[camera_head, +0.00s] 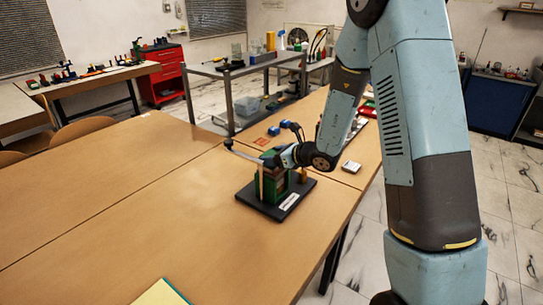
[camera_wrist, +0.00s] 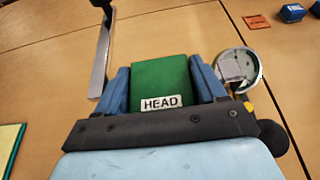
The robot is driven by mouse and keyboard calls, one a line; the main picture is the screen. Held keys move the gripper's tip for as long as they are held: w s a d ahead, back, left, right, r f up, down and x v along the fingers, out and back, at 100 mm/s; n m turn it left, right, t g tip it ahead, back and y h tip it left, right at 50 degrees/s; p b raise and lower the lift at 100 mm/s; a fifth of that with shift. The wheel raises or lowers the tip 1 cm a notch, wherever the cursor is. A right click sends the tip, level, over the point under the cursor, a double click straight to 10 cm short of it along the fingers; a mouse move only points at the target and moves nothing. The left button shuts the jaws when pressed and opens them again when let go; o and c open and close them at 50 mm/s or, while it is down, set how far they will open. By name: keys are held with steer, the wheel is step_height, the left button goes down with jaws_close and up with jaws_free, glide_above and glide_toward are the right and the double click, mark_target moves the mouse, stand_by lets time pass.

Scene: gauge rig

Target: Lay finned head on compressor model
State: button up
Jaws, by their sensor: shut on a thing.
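The finned head (camera_wrist: 160,80) is a green block with a white HEAD label, between the two blue fingers of my gripper (camera_wrist: 163,84) in the wrist view. My gripper (camera_head: 275,162) is shut on it, directly over the compressor model (camera_head: 276,190) in the head view. The model is green, on a black base plate (camera_head: 290,207) with a white label. My gripper and wrist hide much of its top. I cannot tell whether the head touches the model or hangs just above it.
A grey metal bar (camera_wrist: 101,60) stands left of the head and a round gauge (camera_wrist: 240,68) right of it in the wrist view. Blue blocks (camera_head: 274,131) and an orange card (camera_head: 262,142) lie behind.

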steer(key=shift+f, duration=0.25)
steer(key=o, duration=1.3)
steer(key=v, duration=1.3)
steer(key=shift+s+d+r, duration=0.2)
steer(key=shift+d, duration=0.05)
